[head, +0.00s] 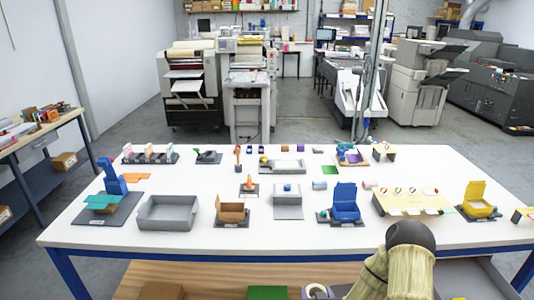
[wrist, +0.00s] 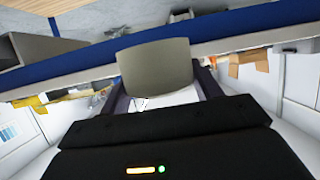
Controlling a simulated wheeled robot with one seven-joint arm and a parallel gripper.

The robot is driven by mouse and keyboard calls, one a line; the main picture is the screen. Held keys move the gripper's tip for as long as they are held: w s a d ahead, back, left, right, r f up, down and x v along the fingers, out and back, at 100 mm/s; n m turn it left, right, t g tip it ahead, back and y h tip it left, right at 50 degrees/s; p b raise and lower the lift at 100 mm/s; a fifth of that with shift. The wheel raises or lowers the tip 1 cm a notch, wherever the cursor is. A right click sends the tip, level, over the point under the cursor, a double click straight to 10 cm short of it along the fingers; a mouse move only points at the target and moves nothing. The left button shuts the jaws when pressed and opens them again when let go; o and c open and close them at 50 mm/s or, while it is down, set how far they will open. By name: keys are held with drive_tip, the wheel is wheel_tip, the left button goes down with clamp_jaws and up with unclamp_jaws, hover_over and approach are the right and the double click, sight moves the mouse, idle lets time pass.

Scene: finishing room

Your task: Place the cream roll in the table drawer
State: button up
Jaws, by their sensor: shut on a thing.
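In the wrist view my gripper (wrist: 157,82) is shut on the cream roll (wrist: 153,66), which shows as a plain grey-beige shape between the two dark fingers. Its far side is hidden. A grey open-topped tray shape, which looks like the table drawer (head: 488,278), is pulled out under the table's front edge at the lower right of the head view. A grey box side, seemingly the same drawer (wrist: 27,42), is at the left of the wrist view, apart from the roll. My arm hides part of the drawer in the head view, and my gripper is out of sight there.
The white table (head: 120,232) has a blue frame and carries several small boxes and stands. An empty grey tray (head: 168,222) is at front left and a blue box (head: 345,203) right of centre. A wooden shelf (head: 200,278) with boxes lies below the front edge.

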drive_tip(key=shift+f, duration=0.1)
drive_tip(key=s+f, duration=0.4)
drive_tip(key=f, duration=0.1)
drive_tip(key=shift+f, duration=0.15)
drive_tip(key=shift+a, duration=0.1)
drive_tip(key=shift+s+f, duration=0.3)
drive_tip(key=shift+f, duration=0.65)
drive_tip(key=shift+s+f, duration=0.3)
drive_tip(key=shift+f, duration=0.65)
drive_tip(key=shift+s+f, duration=0.3)
drive_tip(key=shift+f, duration=0.65)
